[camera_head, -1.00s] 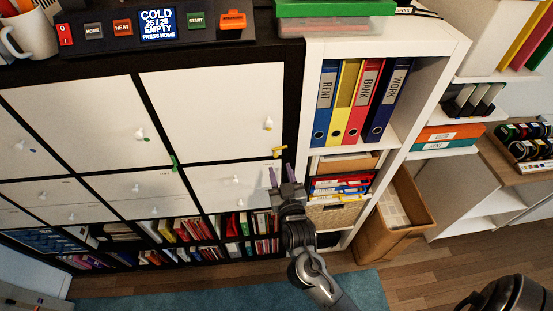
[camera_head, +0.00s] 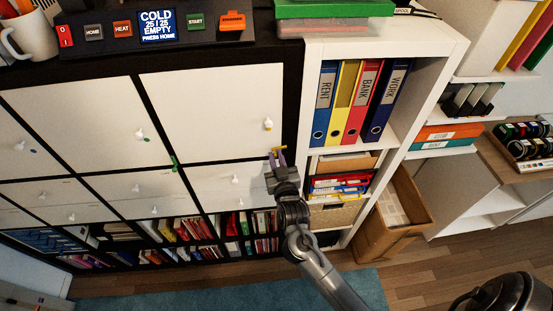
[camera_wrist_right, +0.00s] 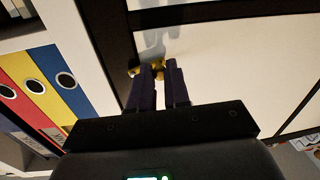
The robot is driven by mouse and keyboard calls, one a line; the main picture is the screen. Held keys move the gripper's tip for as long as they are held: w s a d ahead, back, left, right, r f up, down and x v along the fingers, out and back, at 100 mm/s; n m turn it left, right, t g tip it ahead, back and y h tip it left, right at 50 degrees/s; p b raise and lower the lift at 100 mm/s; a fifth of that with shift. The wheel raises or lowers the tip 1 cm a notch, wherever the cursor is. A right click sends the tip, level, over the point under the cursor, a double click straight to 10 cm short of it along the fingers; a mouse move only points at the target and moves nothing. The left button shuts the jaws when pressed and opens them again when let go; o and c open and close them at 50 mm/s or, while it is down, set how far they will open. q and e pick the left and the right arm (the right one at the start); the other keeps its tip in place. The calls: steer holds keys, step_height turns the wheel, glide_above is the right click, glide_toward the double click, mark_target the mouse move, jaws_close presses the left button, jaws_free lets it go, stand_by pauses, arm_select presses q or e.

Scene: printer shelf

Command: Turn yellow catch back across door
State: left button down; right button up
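The yellow catch (camera_head: 278,148) sits at the lower right corner of the upper right white door (camera_head: 205,115), by the dark frame. It also shows in the right wrist view (camera_wrist_right: 158,70), partly hidden by my fingers. My right gripper (camera_head: 277,158) is at the catch, its two purple fingers pointing up at it. In the wrist view the fingers (camera_wrist_right: 158,82) are close together with a narrow gap, and yellow shows between them and left of the left finger. Whether they grip the catch I cannot tell. My left gripper is not in view.
A white knob (camera_head: 267,124) with a yellow mark is above the catch. Another white door (camera_head: 222,180) lies below it. A white shelf (camera_head: 310,90) with upright binders (camera_head: 348,95) stands close on the right. A control panel (camera_head: 160,30) is on top.

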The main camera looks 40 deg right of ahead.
jaws_close()
steer(key=shift+r+m, duration=0.2)
steer(key=shift+m, duration=0.5)
steer(key=shift+r+m, duration=0.2)
steer(key=shift+m, duration=0.5)
steer(key=o, duration=0.6)
jaws_free()
steer(key=shift+s+a+r, duration=0.1)
